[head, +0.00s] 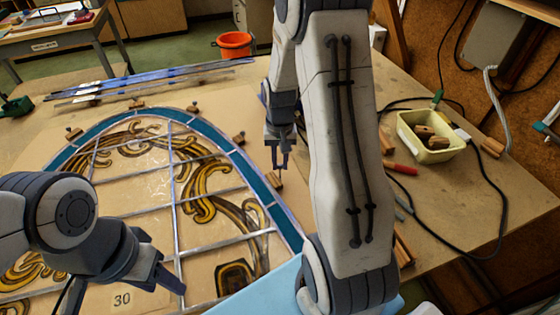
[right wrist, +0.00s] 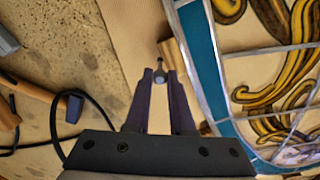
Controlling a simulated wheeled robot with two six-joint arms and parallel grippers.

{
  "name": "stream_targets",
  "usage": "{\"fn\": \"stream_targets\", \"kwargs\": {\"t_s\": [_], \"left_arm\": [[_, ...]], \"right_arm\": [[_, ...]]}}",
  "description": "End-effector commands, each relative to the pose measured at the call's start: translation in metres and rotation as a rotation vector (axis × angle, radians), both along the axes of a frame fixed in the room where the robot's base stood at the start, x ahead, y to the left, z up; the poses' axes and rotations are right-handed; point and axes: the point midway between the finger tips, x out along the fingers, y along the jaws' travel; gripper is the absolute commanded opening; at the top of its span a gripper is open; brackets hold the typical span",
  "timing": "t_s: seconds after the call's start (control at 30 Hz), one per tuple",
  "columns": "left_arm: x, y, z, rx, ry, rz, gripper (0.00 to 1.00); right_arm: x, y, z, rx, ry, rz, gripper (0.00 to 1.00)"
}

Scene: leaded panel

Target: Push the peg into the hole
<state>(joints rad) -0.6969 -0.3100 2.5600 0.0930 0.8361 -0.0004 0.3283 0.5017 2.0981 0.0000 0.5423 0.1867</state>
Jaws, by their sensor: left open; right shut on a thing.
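My right gripper (head: 280,166) points down beside the right edge of the leaded panel (head: 284,222). In the right wrist view its fingers (right wrist: 159,82) are shut on a small grey peg (right wrist: 158,93), whose rounded end shows between the fingertips. A wooden block (head: 274,181) lies against the panel's edge just under the fingertips; it also shows in the right wrist view (right wrist: 174,62). I cannot make out the hole or tell whether the peg is in it. My left gripper (head: 171,285) is open and empty above the lower part of the panel.
Several more wooden blocks (head: 194,108) line the panel's curved edge. Lead strips (head: 150,80) lie behind it. A yellow tub (head: 427,143), a red-handled tool (head: 401,168) and a black cable (head: 467,240) lie to the right. My right arm hides the middle of the table.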

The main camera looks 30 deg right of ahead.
Motion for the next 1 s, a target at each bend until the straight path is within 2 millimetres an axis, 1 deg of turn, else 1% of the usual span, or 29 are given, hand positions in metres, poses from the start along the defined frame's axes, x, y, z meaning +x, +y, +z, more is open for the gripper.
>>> {"fn": "stream_targets", "kwargs": {"t_s": [0.87, 0.9, 0.97, 1.0], "left_arm": [[0.000, 0.000, -0.015, 0.000, 0.000, 0.000, 0.50], [0.000, 0.000, -0.014, 0.000, 0.000, 0.000, 0.50], [0.000, 0.000, -0.014, 0.000, 0.000, 0.000, 0.50], [0.000, 0.000, -0.014, 0.000, 0.000, 0.000, 0.50]], "right_arm": [[0.000, 0.000, -0.021, 0.000, 0.000, 0.000, 0.00], [0.000, 0.000, -0.021, 0.000, 0.000, 0.000, 0.25], [0.000, 0.000, -0.021, 0.000, 0.000, 0.000, 0.48], [0.000, 0.000, -0.021, 0.000, 0.000, 0.000, 0.56]]}}
